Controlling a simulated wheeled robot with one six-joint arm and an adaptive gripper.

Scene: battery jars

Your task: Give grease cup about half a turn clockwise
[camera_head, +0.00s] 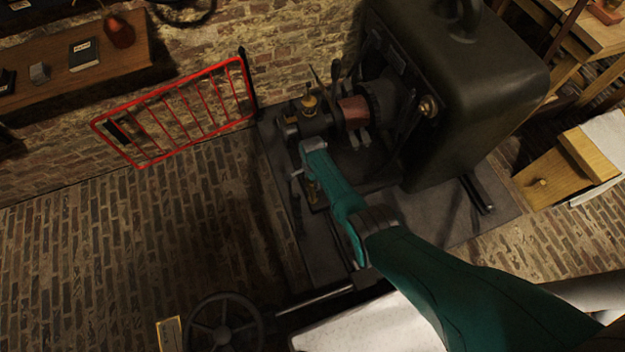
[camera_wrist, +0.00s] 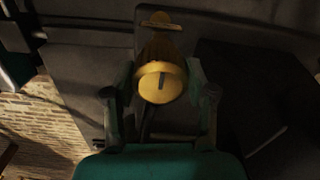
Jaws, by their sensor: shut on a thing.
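A brass piece with a crossbar (camera_wrist: 160,22) shows just beyond the cap. In the head view my gripper (camera_head: 314,148) reaches to the near end of the machine's shaft and hides most of what it holds.
A dark machine with a large housing (camera_head: 470,95) stands right of my gripper. A brass fitting (camera_head: 309,103) rises on its bearing, beside a copper-coloured drum (camera_head: 353,111). A red rail (camera_head: 180,112) stands to the left. A dark handwheel (camera_head: 223,322) is at the bottom.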

